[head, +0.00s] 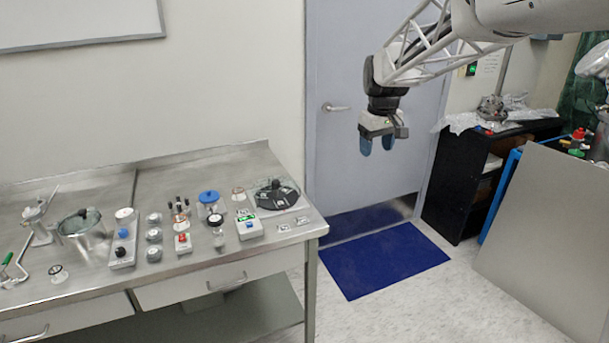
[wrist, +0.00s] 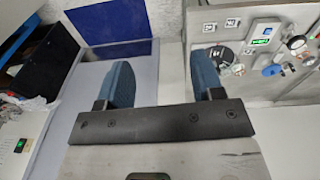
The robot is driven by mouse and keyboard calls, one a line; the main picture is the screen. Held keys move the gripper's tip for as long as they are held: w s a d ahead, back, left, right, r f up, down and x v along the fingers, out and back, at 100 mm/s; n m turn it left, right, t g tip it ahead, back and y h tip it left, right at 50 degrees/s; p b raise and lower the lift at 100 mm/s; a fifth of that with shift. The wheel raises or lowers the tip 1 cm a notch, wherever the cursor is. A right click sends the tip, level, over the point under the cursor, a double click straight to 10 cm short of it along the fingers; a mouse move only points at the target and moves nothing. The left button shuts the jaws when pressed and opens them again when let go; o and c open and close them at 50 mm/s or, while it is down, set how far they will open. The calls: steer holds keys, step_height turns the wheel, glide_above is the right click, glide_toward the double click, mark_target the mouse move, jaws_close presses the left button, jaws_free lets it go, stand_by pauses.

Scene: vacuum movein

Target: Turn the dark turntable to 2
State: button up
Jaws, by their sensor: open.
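The dark turntable (head: 277,194) is a low, dark, many-sided disc at the right end of the steel bench, near the back. Its numbers are too small to read in the head view. In the wrist view the dark turntable (wrist: 221,55) is partly hidden behind a fingertip. My gripper (head: 377,144) hangs in the air right of the bench, in front of the door, well apart from the turntable and higher. Its two blue fingers (wrist: 163,85) are spread, with nothing between them.
The steel bench (head: 170,275) carries jars, knobs and a small box with a green display (head: 249,226) just in front of the turntable. A blue mat (head: 383,258) lies on the floor. A black shelf (head: 462,180) stands at the right. The air between gripper and bench looks clear.

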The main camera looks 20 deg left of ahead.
steer(key=w+a+f+n, duration=0.2)
steer(key=w+a+f, duration=0.2)
steer(key=a, duration=0.5)
steer(key=w+a+f+n, duration=0.1)
steer(key=w+a+f, duration=0.25)
steer(key=a, duration=0.45)
steer(key=n+g, duration=0.1)
steer(key=n, duration=0.2)
glide_above(276, 181)
step_height(276, 181, down, 10)
steer(key=shift+s+f, duration=0.1)
steer(key=shift+f, duration=0.1)
steer(key=shift+f, duration=3.8)
jaws_close()
